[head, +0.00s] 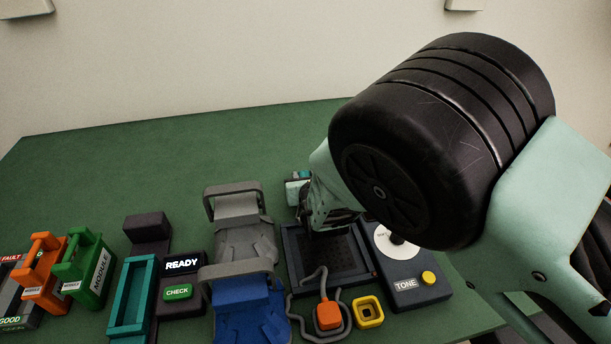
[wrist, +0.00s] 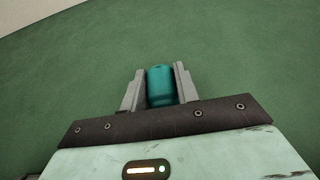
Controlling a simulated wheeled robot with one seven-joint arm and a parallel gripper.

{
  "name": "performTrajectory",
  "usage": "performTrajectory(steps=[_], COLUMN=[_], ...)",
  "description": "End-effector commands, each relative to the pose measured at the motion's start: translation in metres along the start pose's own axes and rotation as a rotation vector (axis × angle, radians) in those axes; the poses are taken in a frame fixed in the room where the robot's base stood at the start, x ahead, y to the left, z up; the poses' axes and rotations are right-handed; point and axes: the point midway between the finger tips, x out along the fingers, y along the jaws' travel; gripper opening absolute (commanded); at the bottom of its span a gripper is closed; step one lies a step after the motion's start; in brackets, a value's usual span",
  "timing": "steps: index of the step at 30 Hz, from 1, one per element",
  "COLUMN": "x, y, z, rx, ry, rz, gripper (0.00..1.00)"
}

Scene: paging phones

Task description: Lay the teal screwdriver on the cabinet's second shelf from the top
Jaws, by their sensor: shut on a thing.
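My gripper (wrist: 160,88) is shut on the teal screwdriver (wrist: 160,84). In the wrist view only a rounded teal handle end shows between the two grey fingers, and no shaft is visible. The green tabletop lies behind it. In the head view my gripper (head: 298,190) is above the table's middle, beyond the black tray, mostly hidden by my own arm. A small bit of teal shows at its fingers. The cabinet and its shelves are in neither view.
The green table (head: 120,160) is bare at the back left. Along its front stand an orange holder (head: 45,278), a green module (head: 88,272), a teal tray (head: 131,300), a READY box (head: 183,270), grey and blue cradles, a black tray (head: 292,258) and a TONE box (head: 405,282).

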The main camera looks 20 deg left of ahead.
Motion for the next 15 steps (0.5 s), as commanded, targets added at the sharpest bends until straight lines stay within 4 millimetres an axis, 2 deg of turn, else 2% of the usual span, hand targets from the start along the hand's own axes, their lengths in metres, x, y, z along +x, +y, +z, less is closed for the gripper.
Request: performTrajectory(steps=[7, 8, 9, 15], x=[0.0016, 0.0009, 0.0008, 0.0007], y=[-0.0002, 0.0000, 0.0000, -0.0001], z=[-0.0035, -0.0021, -0.0018, -0.0018], rx=[0.000, 0.000, -0.001, -0.001], ry=[0.000, 0.000, 0.000, 0.000], rz=[0.000, 0.000, 0.000, 0.000], gripper=[0.04, 0.39, 0.50, 0.52])
